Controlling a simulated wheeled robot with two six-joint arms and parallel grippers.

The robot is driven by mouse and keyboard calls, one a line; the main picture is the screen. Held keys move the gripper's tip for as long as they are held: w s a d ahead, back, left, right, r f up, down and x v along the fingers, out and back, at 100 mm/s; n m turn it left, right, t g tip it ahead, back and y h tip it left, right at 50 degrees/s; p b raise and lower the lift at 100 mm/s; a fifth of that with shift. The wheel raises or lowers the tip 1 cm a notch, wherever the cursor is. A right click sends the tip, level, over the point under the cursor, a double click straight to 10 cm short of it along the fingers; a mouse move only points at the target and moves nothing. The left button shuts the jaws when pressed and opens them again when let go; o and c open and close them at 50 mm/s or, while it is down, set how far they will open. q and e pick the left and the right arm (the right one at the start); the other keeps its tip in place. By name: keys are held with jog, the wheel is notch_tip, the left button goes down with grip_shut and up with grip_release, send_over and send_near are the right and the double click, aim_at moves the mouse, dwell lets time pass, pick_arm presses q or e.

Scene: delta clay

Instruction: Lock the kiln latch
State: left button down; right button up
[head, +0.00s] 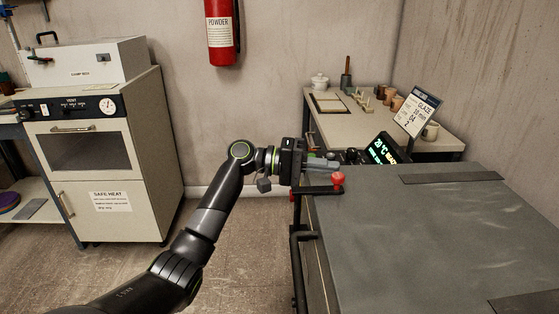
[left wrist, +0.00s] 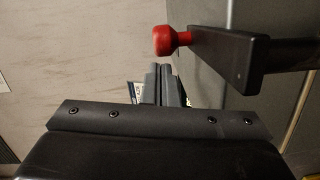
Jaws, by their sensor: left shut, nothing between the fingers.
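The kiln (head: 430,235) is a large grey block at the right in the head view. My left gripper (head: 336,165) is shut and empty, just beyond the knob in the head view. Its fingertips (left wrist: 165,72) show below the knob in the wrist view; I cannot tell whether they touch it. My right gripper is out of view.
A black handle (head: 298,250) stands out from the kiln's left side. A lit display (head: 383,149) is behind the latch. A bench (head: 440,138) with pots and a glaze card is at the back. A white oven (head: 95,150) stands at left; floor between is clear.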

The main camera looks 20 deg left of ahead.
pick_arm(q)
jog(key=shift+s+d, duration=0.1)
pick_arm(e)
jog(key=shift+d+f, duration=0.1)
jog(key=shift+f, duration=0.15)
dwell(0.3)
pick_arm(q)
jog(key=shift+a, duration=0.2)
jog(key=f+v, duration=0.1)
jog(key=v, duration=1.6)
jog(key=shift+r, duration=0.4)
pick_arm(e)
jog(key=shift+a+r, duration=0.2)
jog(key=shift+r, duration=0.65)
